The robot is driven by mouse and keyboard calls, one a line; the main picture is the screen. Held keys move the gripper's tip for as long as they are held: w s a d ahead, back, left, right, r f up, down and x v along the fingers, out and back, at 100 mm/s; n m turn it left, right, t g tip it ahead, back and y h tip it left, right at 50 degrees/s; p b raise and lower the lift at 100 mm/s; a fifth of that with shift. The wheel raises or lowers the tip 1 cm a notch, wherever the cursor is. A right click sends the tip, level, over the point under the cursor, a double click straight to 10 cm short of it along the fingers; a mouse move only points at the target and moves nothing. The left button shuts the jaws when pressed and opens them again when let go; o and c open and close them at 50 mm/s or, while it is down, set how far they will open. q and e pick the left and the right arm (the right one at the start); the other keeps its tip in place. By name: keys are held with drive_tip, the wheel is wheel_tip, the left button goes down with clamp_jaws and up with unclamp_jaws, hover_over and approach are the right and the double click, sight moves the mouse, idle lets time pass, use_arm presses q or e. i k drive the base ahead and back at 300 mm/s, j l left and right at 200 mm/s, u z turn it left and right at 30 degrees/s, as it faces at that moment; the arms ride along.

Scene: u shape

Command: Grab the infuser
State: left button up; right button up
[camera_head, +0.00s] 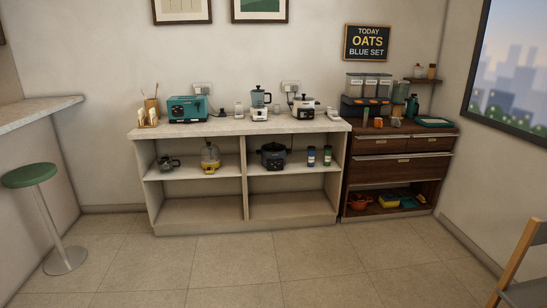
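I cannot tell for certain which item is the infuser. A small dark, glassy pot (169,163) sits on the left middle shelf of the white counter. A yellow-based kettle-like vessel (210,159) stands to its right on the same shelf. Neither of my grippers is in view.
The white counter (230,127) holds a teal toaster oven (188,108), a blender (260,103) and a white cooker (303,107). A brown cabinet (398,170) adjoins its right. A green stool (40,205) stands left and a wooden chair (520,265) lower right. The floor between is clear.

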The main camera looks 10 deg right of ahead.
sight(366, 112)
drive_tip(key=i+z, duration=0.2)
drive_tip(key=i, duration=0.3)
drive_tip(key=i+z, duration=0.25)
drive_tip(key=i, duration=0.25)
drive_tip(key=i+j+z, duration=0.2)
drive_tip(key=i, duration=0.3)
drive_tip(key=i+j+z, duration=0.2)
drive_tip(key=i, duration=0.3)
